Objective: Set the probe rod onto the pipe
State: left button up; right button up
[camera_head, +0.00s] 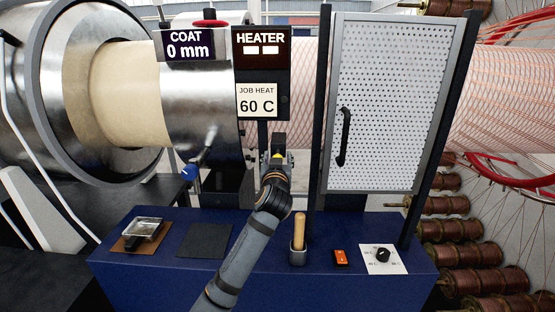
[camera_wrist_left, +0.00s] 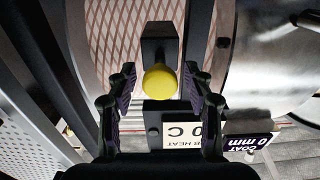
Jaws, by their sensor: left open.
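A wooden-handled rod (camera_head: 299,230), which may be the probe rod, stands upright in a small grey cup (camera_head: 298,256) on the blue bench. The pipe (camera_head: 122,92) runs across the back, beige at left and wrapped in reddish crossing strands at right; the wrapped part also shows in the left wrist view (camera_wrist_left: 106,32). My left gripper (camera_head: 278,160) is raised below the heater sign. In the left wrist view its open fingers (camera_wrist_left: 160,88) stand on either side of a yellow knob (camera_wrist_left: 160,80), with a dark block behind. Whether they touch it I cannot tell.
The heater sign (camera_head: 262,50) and a "60 C" card (camera_head: 257,101) hang above my gripper. A perforated door (camera_head: 391,100) stands right. The bench (camera_head: 200,285) carries a tray (camera_head: 144,230), dark mat (camera_head: 205,241), orange switch (camera_head: 340,257) and dial (camera_head: 383,256).

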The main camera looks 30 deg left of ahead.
pick_arm(q)
jog(key=shift+s+d, duration=0.1)
jog(key=shift+s, duration=0.05)
jog(key=v, duration=1.1)
jog(key=shift+s, duration=0.3)
